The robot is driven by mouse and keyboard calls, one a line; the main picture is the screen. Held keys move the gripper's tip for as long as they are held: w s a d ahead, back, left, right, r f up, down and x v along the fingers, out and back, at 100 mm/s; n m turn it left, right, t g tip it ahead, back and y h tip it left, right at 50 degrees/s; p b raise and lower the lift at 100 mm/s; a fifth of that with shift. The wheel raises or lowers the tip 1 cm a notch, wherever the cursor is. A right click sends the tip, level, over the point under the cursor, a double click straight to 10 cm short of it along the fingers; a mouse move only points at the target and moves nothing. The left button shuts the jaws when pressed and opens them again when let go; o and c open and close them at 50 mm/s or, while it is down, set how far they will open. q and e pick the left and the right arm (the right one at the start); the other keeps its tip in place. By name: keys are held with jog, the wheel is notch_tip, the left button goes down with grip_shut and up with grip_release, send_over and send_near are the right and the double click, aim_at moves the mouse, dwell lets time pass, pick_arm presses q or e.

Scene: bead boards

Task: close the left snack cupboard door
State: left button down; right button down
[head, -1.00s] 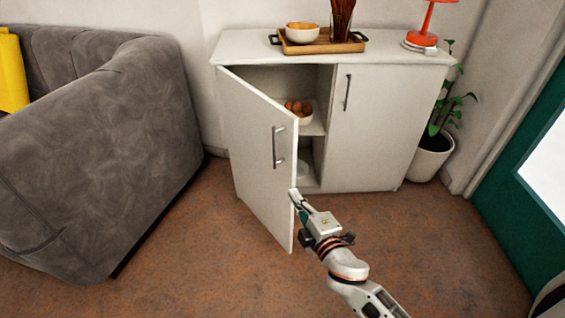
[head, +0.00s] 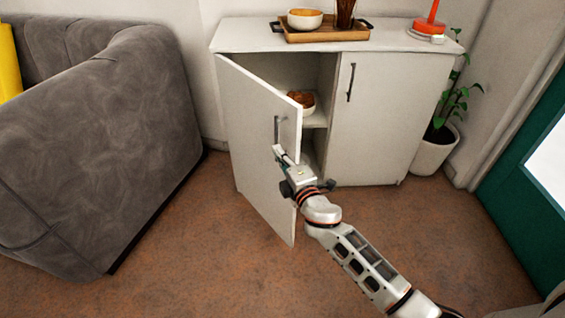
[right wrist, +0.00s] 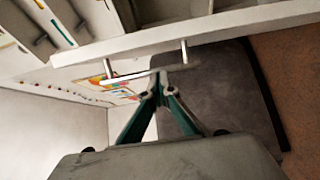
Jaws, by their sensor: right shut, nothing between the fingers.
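The left snack cupboard door (head: 250,160) stands open, swung out from its left side toward me. Its dark vertical handle (head: 276,130) is on the outer face near the free edge. My right gripper (head: 279,150) is in front of that outer face, hiding the handle's lower end. Its fingers are shut and empty. In the right wrist view the closed fingertips (right wrist: 160,73) are at the handle bar (right wrist: 135,75); I cannot tell whether they touch it. The door (right wrist: 230,28) runs across behind the handle there. My left gripper is not in view.
The right cupboard door (head: 380,120) is shut. A bowl (head: 303,100) sits on the shelf inside the open side. A tray (head: 325,36) and an orange lamp (head: 430,25) stand on top. A grey sofa (head: 100,150) is on the left, a potted plant (head: 435,150) on the right.

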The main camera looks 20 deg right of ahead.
aim_at(290, 148)
jog(key=d, duration=0.3)
jog(key=shift+w+d, duration=0.15)
jog(key=shift+w, duration=0.25)
jog(key=shift+d, duration=0.2)
